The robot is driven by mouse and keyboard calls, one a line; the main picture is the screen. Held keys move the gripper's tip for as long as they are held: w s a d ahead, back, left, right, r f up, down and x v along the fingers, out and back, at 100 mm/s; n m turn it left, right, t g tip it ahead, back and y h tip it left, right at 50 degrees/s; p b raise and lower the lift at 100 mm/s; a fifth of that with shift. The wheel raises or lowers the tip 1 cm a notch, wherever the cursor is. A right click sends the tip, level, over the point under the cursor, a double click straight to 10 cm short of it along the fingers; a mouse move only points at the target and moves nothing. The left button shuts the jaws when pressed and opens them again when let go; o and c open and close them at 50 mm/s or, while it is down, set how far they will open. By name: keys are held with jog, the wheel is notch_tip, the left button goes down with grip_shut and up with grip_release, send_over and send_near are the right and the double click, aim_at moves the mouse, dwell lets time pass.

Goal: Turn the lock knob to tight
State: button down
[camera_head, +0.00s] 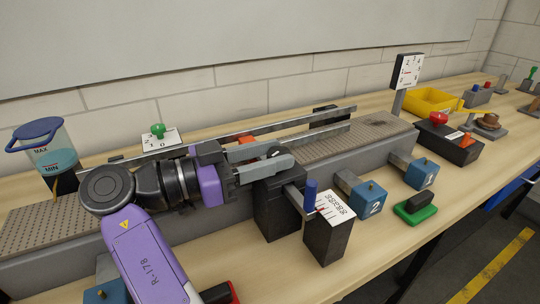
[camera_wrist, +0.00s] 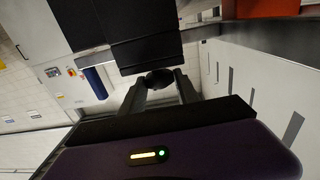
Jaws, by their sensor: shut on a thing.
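The lock knob (camera_wrist: 159,78) shows as a small dark round piece between my fingertips in the wrist view. My gripper (camera_head: 282,157) is shut on it, with one grey finger on each side; the gripper also shows in the wrist view (camera_wrist: 160,88). In the head view the fingers reach to the right over a black block (camera_head: 282,211) and hide most of the knob. I cannot read any tight or loose mark.
Right of the black block stands a blue-handled lever (camera_head: 310,192) by a dark box with a white scale card (camera_head: 336,207). Metal guide rails (camera_head: 300,122) run behind my gripper along the conveyor (camera_head: 355,142).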

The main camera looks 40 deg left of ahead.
jog(key=c, duration=1.2)
grip_release()
jog(key=shift+r, duration=0.1)
jog(key=shift+o, duration=0.2)
jog(key=v, duration=0.7)
jog(key=shift+s+b, duration=0.3)
jog(key=shift+a, duration=0.15)
